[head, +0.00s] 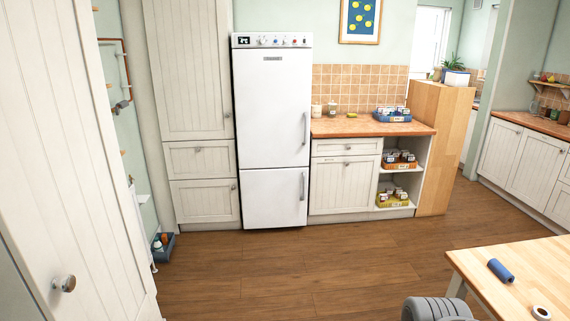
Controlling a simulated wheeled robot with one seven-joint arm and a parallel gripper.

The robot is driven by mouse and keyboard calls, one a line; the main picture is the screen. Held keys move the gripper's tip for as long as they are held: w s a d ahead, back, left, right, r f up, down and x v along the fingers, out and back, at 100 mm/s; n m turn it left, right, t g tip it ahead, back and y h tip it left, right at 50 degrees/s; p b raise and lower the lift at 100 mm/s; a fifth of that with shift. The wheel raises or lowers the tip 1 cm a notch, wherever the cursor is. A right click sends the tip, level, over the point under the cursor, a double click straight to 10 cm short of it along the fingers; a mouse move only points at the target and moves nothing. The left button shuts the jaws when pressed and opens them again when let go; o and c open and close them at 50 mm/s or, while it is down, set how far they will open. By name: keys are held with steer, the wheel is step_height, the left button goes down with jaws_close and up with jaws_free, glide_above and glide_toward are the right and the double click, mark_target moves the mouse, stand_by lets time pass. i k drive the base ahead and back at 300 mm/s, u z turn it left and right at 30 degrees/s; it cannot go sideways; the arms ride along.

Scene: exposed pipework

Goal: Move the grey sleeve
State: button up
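Exposed pipework with a copper-coloured pipe (125,60) runs down the wall at the far left, partly hidden by the near white cupboard. A small dark grey piece (122,104) sits at the lower end of this pipe; it may be the grey sleeve, but it is too small to be sure. My gripper is not in view.
A blue crate (162,246) stands on the floor below the pipework. A white fridge (273,130) stands at the back. The middle floor is clear.

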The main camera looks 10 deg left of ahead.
mark_target(124, 104)
steer(key=u, duration=0.15)
steer(key=i, duration=2.15)
steer(key=u, duration=1.35)
steer(key=i, duration=1)
steer(key=z, duration=0.15)
steer(key=k, duration=1)
steer(key=z, duration=1.05)
steer(key=i, duration=2.3)
steer(key=u, duration=0.9)
steer(key=i, duration=1.15)
steer(key=u, duration=1.75)
steer(key=i, duration=0.9)
steer(key=u, duration=0.9)
